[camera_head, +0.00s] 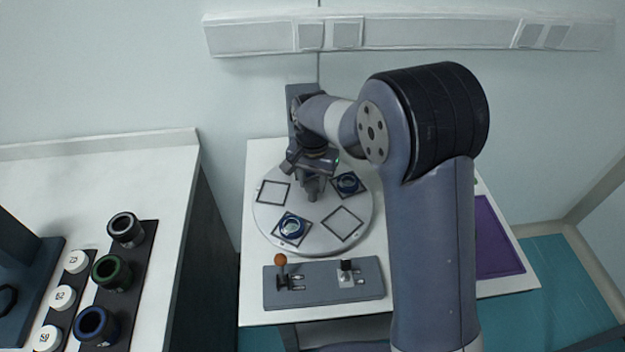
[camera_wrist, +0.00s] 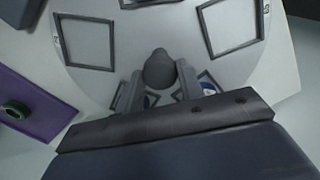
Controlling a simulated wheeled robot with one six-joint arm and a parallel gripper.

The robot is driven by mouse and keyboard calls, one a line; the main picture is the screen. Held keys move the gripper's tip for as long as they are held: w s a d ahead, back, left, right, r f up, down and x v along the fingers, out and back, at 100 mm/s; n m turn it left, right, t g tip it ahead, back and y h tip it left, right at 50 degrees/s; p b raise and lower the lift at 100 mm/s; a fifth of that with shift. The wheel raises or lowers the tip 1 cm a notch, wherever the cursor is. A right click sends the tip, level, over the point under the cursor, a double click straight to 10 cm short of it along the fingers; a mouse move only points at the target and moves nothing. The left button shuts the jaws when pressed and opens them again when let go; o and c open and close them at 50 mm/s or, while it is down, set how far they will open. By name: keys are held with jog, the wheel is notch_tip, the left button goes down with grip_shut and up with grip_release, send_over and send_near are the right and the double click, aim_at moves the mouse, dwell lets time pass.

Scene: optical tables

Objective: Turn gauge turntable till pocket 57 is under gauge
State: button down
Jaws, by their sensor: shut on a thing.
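The round grey turntable (camera_head: 316,240) lies on the white table, with square-framed pockets around its top. The left pocket (camera_head: 274,192) and front right pocket (camera_head: 342,223) are empty. My gripper (camera_head: 312,182) is over the middle, shut on the central knob (camera_head: 313,190). In the wrist view the knob (camera_wrist: 160,68) stands between my two fingers (camera_wrist: 158,88). No pocket number is readable. A dark upright (camera_head: 297,92) stands behind; my arm hides the gauge head.
A grey plate (camera_head: 322,292) with an orange-knobbed lever (camera_head: 280,262) and a black-topped switch (camera_head: 346,267) lies in front. A purple mat (camera_head: 497,240) is at right; a green ring (camera_wrist: 15,110) sits on it. The left bench (camera_head: 130,175) holds dark rings and numbered white discs.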

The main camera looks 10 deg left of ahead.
aim_at(313, 184)
dwell(0.4)
jog(key=c, duration=0.9)
grip_release()
notch_tip(313, 184, up, 11)
jog(key=shift+f+b, duration=0.1)
jog(key=shift+b, duration=0.4)
notch_tip(313, 184, down, 11)
jog(key=shift+r+p, duration=0.1)
jog(key=shift+p, duration=0.4)
